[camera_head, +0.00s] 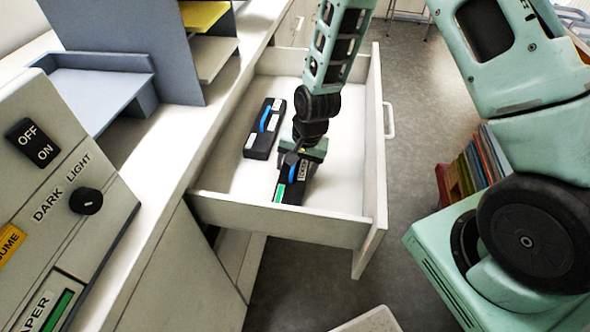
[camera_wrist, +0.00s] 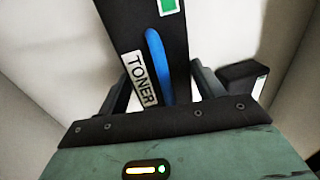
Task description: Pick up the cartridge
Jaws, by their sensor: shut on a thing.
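A black toner cartridge (camera_head: 290,190) with a blue handle and a green label is inside the open drawer (camera_head: 285,222), near its front wall. My gripper (camera_head: 301,160) reaches down into the drawer and is shut on this cartridge. In the wrist view the cartridge (camera_wrist: 185,42), with a white TONER label, lies between the two fingers (camera_wrist: 164,86). I cannot tell whether it still touches the drawer floor. A second black cartridge (camera_head: 264,128) with a blue handle lies to the left in the drawer; its end shows at the right of the wrist view (camera_wrist: 242,82).
The drawer's walls stand around my gripper, with bare floor (camera_head: 340,145) to the right. A white counter (camera_head: 165,165) runs along the left, with a grey machine (camera_head: 60,190) and a blue-grey stand (camera_head: 130,50). Colourful folders (camera_head: 482,160) stand at the right.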

